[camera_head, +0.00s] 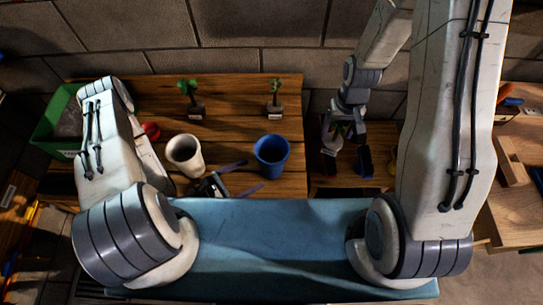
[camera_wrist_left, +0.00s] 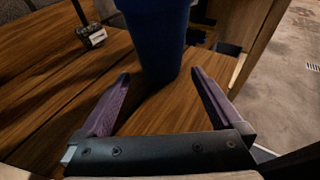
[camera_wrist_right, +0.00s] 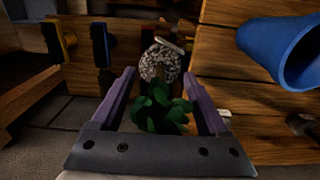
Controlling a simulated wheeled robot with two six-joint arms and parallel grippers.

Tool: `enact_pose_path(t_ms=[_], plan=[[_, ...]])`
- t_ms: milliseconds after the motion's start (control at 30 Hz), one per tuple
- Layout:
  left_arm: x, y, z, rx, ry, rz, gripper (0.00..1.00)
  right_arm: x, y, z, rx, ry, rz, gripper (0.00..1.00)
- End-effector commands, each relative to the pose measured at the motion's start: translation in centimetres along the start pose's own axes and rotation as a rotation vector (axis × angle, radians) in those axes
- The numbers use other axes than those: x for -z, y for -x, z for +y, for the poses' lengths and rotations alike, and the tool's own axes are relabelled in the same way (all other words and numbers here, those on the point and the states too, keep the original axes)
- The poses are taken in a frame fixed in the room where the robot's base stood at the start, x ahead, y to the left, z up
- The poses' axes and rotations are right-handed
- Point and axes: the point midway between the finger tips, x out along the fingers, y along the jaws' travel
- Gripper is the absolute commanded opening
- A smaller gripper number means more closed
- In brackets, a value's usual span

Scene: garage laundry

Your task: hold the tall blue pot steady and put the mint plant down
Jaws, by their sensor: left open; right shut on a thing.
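The tall blue pot (camera_head: 271,155) stands upright on the wooden bench, and it also shows in the left wrist view (camera_wrist_left: 155,40). My left gripper (camera_head: 253,174) is open, low over the bench, with its fingers pointing at the pot. The pot is just beyond and between the fingertips; I cannot tell if they touch it. My right gripper (camera_wrist_right: 159,74) is shut on the mint plant (camera_wrist_right: 155,108), whose green leaves sit between the fingers with a speckled root ball (camera_wrist_right: 160,62) beyond. In the head view it hangs right of the pot, mostly hidden by the gripper.
A white pot (camera_head: 185,155) stands left of the blue pot. Two small labelled plants (camera_head: 194,100) (camera_head: 275,98) stand behind. A green bin (camera_head: 58,115) is at the far left.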

Motion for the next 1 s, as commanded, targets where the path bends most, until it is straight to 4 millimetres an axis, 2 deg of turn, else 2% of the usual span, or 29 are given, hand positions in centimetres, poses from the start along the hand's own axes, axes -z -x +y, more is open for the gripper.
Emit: enact_pose_path(t_ms=[400, 600, 800, 1000], plan=[[0.2, -5.2, -0.2, 0.010, -0.010, 0.000, 1.00, 0.0, -1.3, 0.1, 0.000, -0.003, 0.001, 0.07], [0.1, -7.2, -0.2, 0.006, -0.008, 0.000, 1.00, 0.0, -2.0, 0.1, 0.000, -0.003, 0.001, 0.07], [0.0, -8.1, -0.1, 0.004, -0.006, -0.001, 1.00, 0.0, -2.2, 0.1, 0.000, -0.003, 0.001, 0.07], [-0.1, -8.1, -0.1, 0.002, -0.005, 0.000, 1.00, 0.0, -2.1, 0.1, 0.000, -0.003, 0.001, 0.07]])
